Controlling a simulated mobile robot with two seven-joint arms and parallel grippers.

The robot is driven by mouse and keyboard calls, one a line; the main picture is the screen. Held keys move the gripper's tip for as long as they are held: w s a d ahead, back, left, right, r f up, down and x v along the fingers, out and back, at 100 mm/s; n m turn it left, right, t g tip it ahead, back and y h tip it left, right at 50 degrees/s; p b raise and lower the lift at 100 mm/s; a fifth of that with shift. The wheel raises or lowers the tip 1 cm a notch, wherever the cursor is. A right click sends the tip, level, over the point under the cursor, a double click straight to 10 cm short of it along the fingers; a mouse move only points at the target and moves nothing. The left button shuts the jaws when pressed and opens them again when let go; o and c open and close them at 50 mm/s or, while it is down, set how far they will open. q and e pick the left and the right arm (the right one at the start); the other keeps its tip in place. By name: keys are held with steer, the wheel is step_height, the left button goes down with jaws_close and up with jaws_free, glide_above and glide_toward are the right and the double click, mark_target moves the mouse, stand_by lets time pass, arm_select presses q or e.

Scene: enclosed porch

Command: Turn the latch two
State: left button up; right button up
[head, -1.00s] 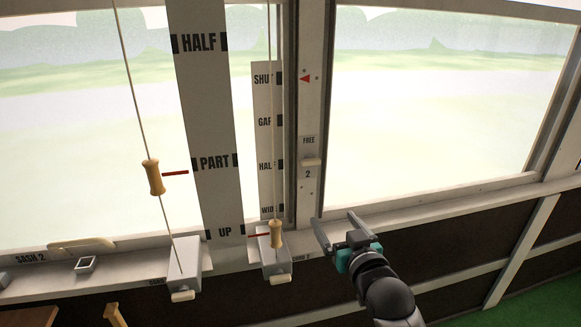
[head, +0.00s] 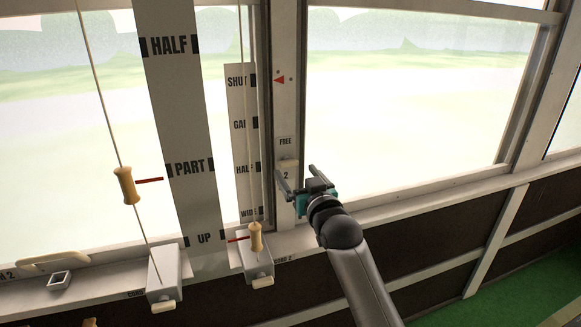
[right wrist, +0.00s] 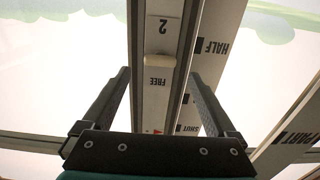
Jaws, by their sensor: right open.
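Latch two (head: 288,163) is a small cream bar on the pale window post, under the word FREE and above the number 2. In the right wrist view the latch (right wrist: 160,61) lies crosswise on the post, upside down, beyond the fingertips and between their lines. My right gripper (head: 295,174) is open and empty, close in front of the post at the latch's height. In the right wrist view its two fingers (right wrist: 158,77) stand apart on either side of the post. I see no contact with the latch. My left gripper is not in view.
A scale board (head: 241,140) marked SHUT to WIDE stands left of the post. Cords with wooden toggles (head: 125,185) (head: 256,237) hang at the left above grey boxes (head: 165,275). The window sill (head: 400,207) runs to the right. Open glass lies right of the post.

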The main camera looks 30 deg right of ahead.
mark_target(290, 164)
steer(key=shift+b+x, duration=0.3)
steer(key=shift+x, duration=2.35)
steer(key=c, duration=1.4)
